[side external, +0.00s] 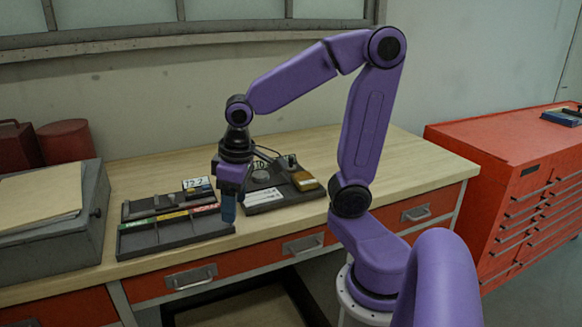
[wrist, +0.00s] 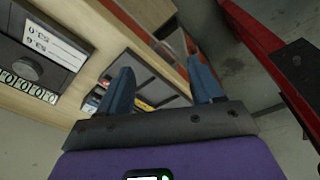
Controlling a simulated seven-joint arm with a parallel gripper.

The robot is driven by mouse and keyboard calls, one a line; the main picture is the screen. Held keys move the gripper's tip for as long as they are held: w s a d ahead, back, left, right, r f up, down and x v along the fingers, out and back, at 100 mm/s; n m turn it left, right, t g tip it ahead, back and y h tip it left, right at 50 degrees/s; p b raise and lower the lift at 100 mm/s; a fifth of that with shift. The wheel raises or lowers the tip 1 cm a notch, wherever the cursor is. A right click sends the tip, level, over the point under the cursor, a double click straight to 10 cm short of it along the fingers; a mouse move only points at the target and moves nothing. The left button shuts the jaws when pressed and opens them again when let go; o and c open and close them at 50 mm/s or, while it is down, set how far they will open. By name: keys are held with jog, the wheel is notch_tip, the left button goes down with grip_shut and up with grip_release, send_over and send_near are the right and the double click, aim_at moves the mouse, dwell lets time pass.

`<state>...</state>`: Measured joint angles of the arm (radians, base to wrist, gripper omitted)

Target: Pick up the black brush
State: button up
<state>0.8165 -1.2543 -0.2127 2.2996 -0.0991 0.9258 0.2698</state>
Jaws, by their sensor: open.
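I cannot pick out the black brush with certainty. A small block with a tan face and dark parts (side external: 305,182) lies at the right end of a dark panel; I cannot tell whether it is a brush. My gripper (side external: 228,208) points down over the front right part of a dark sectioned tray (side external: 160,243). Its blue fingers are apart with nothing seen between them; they also show in the wrist view (wrist: 160,66). The tray shows behind them in the wrist view (wrist: 152,68). Contact with the tray cannot be told.
The dark panel with a round dial (side external: 260,177) and white labels sits right of the tray on the wooden bench (side external: 400,155). A grey case (side external: 50,235) stands at the left. A red tool cabinet (side external: 510,165) stands at the right. The bench's right part is clear.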

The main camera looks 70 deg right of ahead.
jog(key=w+d+r+m, duration=0.2)
jog(key=w+d+m, duration=0.3)
jog(key=d, duration=0.3)
notch_tip(320, 180, up, 4)
jog(key=m+g+h, duration=0.1)
jog(key=m+h, duration=0.3)
jog(key=m, duration=0.9)
send_over(291, 158)
jog(key=s+a, duration=0.1)
jog(key=a, duration=0.5)
jog(key=x, duration=1.7)
jog(key=shift+d+r, duration=0.1)
jog(key=shift+d, duration=0.05)
jog(key=c, duration=1.1)
